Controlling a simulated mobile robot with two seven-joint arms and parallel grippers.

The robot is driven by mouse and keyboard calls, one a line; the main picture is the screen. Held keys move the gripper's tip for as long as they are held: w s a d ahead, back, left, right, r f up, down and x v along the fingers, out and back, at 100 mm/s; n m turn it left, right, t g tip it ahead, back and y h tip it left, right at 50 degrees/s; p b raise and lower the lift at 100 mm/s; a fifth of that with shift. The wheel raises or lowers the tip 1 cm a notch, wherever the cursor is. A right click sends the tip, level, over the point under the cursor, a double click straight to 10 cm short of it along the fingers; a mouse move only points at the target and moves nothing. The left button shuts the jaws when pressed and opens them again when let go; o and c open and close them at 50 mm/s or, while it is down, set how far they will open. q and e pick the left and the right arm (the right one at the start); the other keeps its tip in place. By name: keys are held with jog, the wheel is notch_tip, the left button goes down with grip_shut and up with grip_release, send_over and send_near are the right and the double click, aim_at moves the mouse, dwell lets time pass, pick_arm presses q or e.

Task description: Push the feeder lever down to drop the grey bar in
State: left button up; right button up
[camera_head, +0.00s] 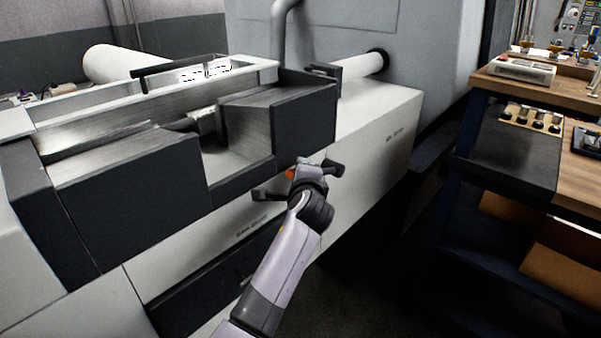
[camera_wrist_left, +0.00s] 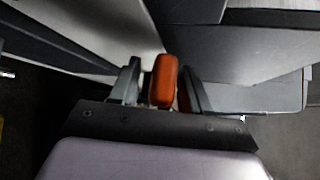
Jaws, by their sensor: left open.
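The feeder lever shows as an orange-red knob (camera_head: 290,174) at the front of the machine, below the dark feeder housing. In the left wrist view the orange knob (camera_wrist_left: 163,80) stands between the two dark fingers. My left gripper (camera_head: 299,181) is open around the knob, and it also shows in the left wrist view (camera_wrist_left: 160,86). A narrow gap shows on the knob's right side; contact on the left is unclear. The rest of the lever is hidden by the gripper. I cannot clearly pick out the grey bar. My right gripper is out of view.
The open metal trough (camera_head: 235,150) of the machine lies behind the gripper. A white tube (camera_head: 362,66) enters the grey cabinet behind. A wooden-topped bench (camera_head: 570,85) with trays stands at the right. Dark open floor lies between machine and bench.

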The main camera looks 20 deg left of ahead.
pick_arm(q)
grip_shut()
jog(key=shift+s, duration=0.1)
jog(key=shift+f, duration=0.1)
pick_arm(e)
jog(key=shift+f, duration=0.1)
pick_arm(q)
notch_tip(320, 180, down, 9)
jog(key=n+t+y+b, duration=0.1)
jog(key=n+t+b, duration=0.3)
jog(key=b, duration=2)
jog(key=shift+s+n+t+y, duration=0.2)
jog(key=shift+n+t+y, duration=0.1)
jog(key=shift+n+y, duration=0.15)
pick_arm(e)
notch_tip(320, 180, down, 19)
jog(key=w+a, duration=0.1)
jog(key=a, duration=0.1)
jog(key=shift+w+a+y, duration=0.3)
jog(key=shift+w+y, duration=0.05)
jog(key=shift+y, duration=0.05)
pick_arm(q)
jog(key=shift+a, duration=0.1)
